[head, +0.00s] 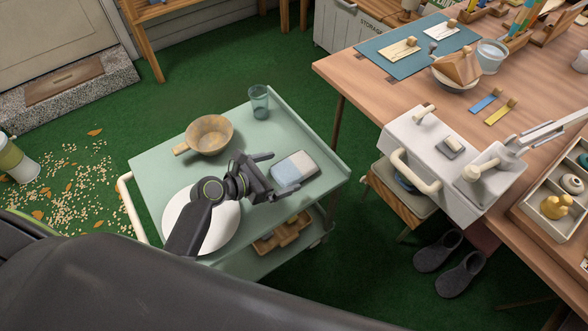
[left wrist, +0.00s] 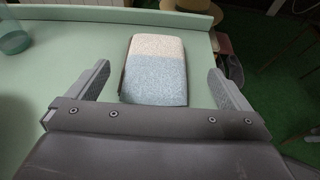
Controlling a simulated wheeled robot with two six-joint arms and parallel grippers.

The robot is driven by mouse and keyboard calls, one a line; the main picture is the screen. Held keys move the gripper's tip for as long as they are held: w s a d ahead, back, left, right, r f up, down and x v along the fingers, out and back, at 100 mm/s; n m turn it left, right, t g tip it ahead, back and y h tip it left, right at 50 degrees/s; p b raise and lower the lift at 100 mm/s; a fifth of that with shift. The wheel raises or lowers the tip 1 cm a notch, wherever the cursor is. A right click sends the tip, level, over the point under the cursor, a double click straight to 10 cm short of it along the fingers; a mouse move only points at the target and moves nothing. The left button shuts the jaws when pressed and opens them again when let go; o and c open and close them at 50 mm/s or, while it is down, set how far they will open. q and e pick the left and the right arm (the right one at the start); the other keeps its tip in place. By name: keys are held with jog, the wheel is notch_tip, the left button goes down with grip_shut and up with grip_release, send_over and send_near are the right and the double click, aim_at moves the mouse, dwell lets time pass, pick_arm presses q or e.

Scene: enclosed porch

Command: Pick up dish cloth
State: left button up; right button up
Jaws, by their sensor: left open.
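The dish cloth (head: 296,168) is a folded, two-tone piece, light blue and off-white, lying on the green top of a cart (head: 160,160). My left gripper (head: 268,174) is open, just left of the cloth in the head view. In the left wrist view the cloth (left wrist: 155,70) lies ahead, between the two spread fingers of the left gripper (left wrist: 160,85). The fingers look apart from it on both sides. My right gripper is not in view.
On the cart are a brown bowl with a handle (head: 208,135), a glass (head: 259,101) and a white plate (head: 196,222) partly under my arm. The cart has a raised right edge (head: 315,134).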

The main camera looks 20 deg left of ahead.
aim_at(292, 168)
pick_arm(q)
jog(key=x, duration=0.2)
jog(key=b+x, duration=0.1)
jog(key=shift+w+f, duration=0.35)
jog(key=shift+w+d+f, duration=0.1)
jog(key=shift+w+d, duration=0.15)
jog(key=shift+w, duration=0.05)
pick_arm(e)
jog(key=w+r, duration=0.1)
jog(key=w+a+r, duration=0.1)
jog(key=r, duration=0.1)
pick_arm(q)
jog(key=shift+c, duration=0.4)
jog(key=c, duration=0.9)
jog(key=shift+c, duration=0.2)
